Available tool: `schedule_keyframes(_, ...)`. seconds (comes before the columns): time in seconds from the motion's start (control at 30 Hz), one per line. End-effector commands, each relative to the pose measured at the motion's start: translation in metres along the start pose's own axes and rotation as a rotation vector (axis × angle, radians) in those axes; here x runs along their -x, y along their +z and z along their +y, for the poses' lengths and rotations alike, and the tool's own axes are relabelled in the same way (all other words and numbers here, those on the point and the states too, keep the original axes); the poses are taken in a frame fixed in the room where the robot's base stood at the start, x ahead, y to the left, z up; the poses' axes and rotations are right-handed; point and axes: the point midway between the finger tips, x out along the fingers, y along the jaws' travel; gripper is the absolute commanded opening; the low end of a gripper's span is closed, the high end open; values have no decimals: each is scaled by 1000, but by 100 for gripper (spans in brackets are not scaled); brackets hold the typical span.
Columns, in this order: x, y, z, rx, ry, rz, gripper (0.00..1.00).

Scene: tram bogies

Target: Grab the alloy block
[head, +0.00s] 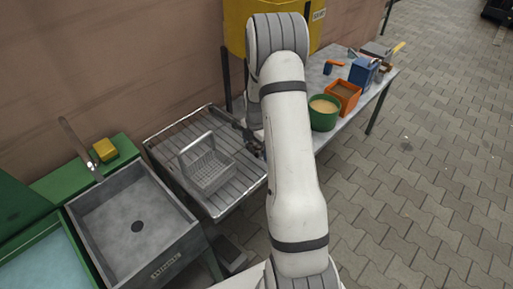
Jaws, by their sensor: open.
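I cannot make out an alloy block for certain in the head view; my arm hides part of the scene. My gripper (252,138) is partly hidden behind my forearm, at the right end of the slatted metal rack (161,143). Its dark fingers are small and low over the rack, apart and with nothing visible between them. A grey wire basket (207,164) with a raised handle stands on the rack, to the left of my gripper.
A grey sink (131,226) with a tap and a yellow sponge (105,149) are at left. A table at right holds a green tub (323,122), orange box (344,104) and blue box (362,72). Paving at right is clear.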

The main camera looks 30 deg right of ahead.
Motion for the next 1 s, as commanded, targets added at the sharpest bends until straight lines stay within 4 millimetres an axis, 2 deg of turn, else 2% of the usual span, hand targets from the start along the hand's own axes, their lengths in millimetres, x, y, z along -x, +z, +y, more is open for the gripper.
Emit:
schedule_keyframes(0.07,0,0,0,0,0,0,92)
schedule_keyframes(0.67,0,-1,0,1,0,0,43)
schedule_keyframes(0.87,1,-1,1,1,1,0,43)
schedule_keyframes(1.0,12,0,1,2,3,-2,43)
